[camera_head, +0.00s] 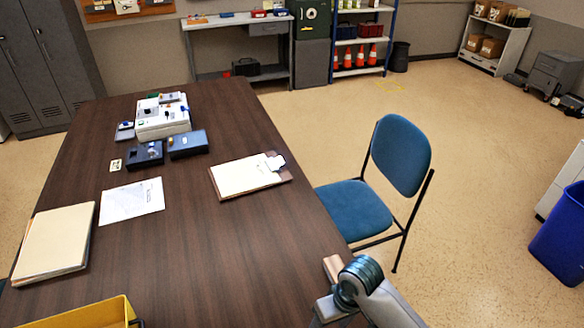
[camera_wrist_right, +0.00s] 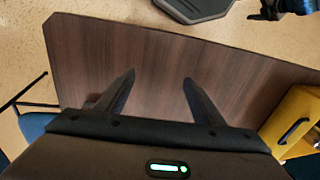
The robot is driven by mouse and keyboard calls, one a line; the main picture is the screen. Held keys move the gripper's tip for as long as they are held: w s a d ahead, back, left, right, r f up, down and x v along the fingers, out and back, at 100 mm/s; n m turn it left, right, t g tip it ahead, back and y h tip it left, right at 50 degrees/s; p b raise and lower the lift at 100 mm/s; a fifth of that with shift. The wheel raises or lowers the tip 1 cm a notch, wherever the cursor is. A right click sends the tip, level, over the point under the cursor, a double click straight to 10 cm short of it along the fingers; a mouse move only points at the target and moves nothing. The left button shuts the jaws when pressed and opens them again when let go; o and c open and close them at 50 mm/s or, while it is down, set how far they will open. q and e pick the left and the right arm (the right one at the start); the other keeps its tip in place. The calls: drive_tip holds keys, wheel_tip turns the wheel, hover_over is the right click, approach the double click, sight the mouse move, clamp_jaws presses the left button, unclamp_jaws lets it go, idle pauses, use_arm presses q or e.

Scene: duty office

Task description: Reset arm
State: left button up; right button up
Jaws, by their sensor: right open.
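My right gripper (camera_wrist_right: 160,78) is open, its two dark fingers spread apart with nothing between them. In the right wrist view it shows over the brown desk top (camera_wrist_right: 200,65), near one edge. In the head view part of my right arm (camera_head: 365,285) shows at the bottom, by the desk's near right corner; the fingers cannot be made out there. My left gripper is not in the head view.
On the desk (camera_head: 200,240) are a clipboard (camera_head: 243,176), a paper sheet (camera_head: 130,202), folders (camera_head: 55,242), dark blue boxes (camera_head: 188,144), a white device (camera_head: 160,122) and a yellow tray (camera_head: 95,314). A blue chair (camera_head: 355,208) stands right of it. A blue bin (camera_head: 562,235) is far right.

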drive_tip(key=s+d+r+m+t+h, duration=0.1)
drive_tip(key=s+d+t, duration=0.1)
drive_tip(key=s+d, duration=0.55)
drive_tip(key=s+d+m+t+h, duration=0.15)
drive_tip(key=s+d, duration=0.35)
drive_tip(key=s, duration=0.5)
wheel_tip(320, 180, down, 34)
drive_tip(key=s+g+b, duration=0.1)
drive_tip(key=s+b, duration=0.1)
drive_tip(key=b, duration=0.3)
drive_tip(key=s+d+f+b, duration=0.2)
drive_tip(key=s+f, duration=0.7)
drive_tip(key=f, duration=0.1)
drive_tip(key=s+d+f+g+b, duration=0.1)
drive_tip(key=s+f+b, duration=0.1)
drive_tip(key=s+f, duration=0.7)
drive_tip(key=shift+d+f, duration=0.4)
drive_tip(key=shift+f, duration=0.55)
drive_tip(key=shift+y, duration=0.25)
